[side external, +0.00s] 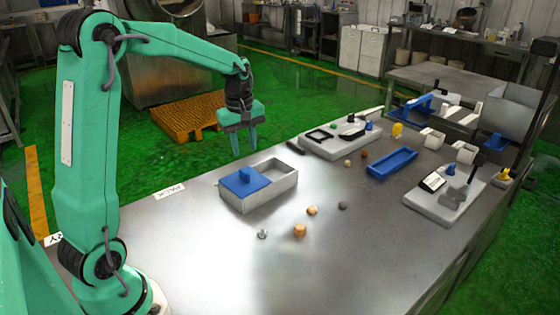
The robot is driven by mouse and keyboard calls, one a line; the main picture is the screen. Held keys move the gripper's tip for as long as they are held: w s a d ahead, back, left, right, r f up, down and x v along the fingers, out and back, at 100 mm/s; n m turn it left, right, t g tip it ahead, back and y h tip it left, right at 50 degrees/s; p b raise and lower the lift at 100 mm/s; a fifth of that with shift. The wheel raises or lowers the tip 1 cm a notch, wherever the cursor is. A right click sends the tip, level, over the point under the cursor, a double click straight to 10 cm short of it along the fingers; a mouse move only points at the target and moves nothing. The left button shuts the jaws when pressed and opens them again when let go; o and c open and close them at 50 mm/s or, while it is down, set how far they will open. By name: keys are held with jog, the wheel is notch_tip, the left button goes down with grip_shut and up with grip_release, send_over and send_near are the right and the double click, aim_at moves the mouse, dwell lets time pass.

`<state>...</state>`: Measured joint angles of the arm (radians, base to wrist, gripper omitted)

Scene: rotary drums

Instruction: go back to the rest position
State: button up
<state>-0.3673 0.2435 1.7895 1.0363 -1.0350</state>
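My green arm rises at the left, and its forearm reaches to the right. My gripper (245,145) hangs pointing down at the end of the arm, in the upper middle of the side external view. Its two fingers are apart, with nothing visible between them. It appears above and behind a grey box (283,187) with a blue sliding lid (245,181), and is clear of it. The lid covers the left part of the box, and the right part is open. No marker for a rest position can be made out.
Several small round pieces, including an orange one (300,230) and a dark one (343,206), lie on the metal table (210,260). A blue tray (391,163), a white scale station (445,200) and another white station (340,143) stand farther right. The front of the table is clear.

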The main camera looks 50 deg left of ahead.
jog(key=s+d+r+m+t, duration=0.2)
jog(key=s+d+r+m, duration=0.1)
jog(key=s+d+m, duration=0.5)
jog(key=s+d+r+m+t, duration=0.2)
jog(key=s+d+r+m, duration=0.1)
jog(key=s+d+m, duration=0.5)
jog(key=s, duration=0.3)
jog(key=shift+t, duration=0.4)
